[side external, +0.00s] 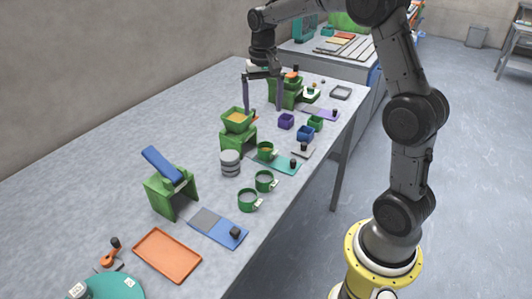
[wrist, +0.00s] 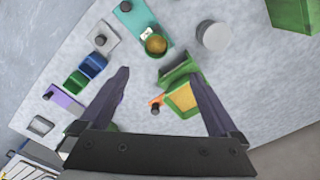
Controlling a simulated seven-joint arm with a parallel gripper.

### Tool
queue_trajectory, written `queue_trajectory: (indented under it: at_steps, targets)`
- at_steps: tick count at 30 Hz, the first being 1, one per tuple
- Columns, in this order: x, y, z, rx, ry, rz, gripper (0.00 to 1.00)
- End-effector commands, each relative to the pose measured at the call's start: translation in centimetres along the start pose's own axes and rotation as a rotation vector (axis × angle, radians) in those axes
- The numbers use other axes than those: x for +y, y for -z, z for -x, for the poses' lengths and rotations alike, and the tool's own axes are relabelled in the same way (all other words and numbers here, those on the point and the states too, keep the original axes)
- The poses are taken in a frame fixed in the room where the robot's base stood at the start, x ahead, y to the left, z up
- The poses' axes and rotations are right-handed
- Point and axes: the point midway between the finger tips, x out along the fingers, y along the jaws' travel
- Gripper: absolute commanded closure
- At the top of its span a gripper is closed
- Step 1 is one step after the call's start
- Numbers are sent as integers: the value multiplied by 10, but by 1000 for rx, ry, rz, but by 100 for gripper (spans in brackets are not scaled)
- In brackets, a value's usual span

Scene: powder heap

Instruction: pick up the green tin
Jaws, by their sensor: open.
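The green tin (side external: 315,122) is a small open square box on the table near its right edge, next to a blue tin (side external: 305,132) and a purple tin (side external: 286,121). In the wrist view the green tin (wrist: 74,82) lies left of my fingers, beside the blue tin (wrist: 92,66). My gripper (side external: 262,106) points down, open and empty, to the left of the tins in the side view. In the wrist view its fingers (wrist: 160,75) are spread on either side of a green stand whose tray of yellow powder (wrist: 182,99) lies below. The purple tin is not clear in the wrist view.
Green stands (side external: 238,138) rise close to my fingers. The table's left side is clear.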

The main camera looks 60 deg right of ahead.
Motion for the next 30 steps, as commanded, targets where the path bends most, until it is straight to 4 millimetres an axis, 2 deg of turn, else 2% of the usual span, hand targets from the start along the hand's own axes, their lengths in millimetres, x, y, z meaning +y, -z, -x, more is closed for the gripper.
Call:
queue_trajectory:
  at_steps: [5,15,23,30]
  targets:
    - [7,2,-20,-19,-9,-17,3]
    - [7,0,-79,-19,-8,-15,3]
    - [7,-1,-98,-17,-8,-14,3]
    - [8,-7,-131,-19,-9,-14,3]
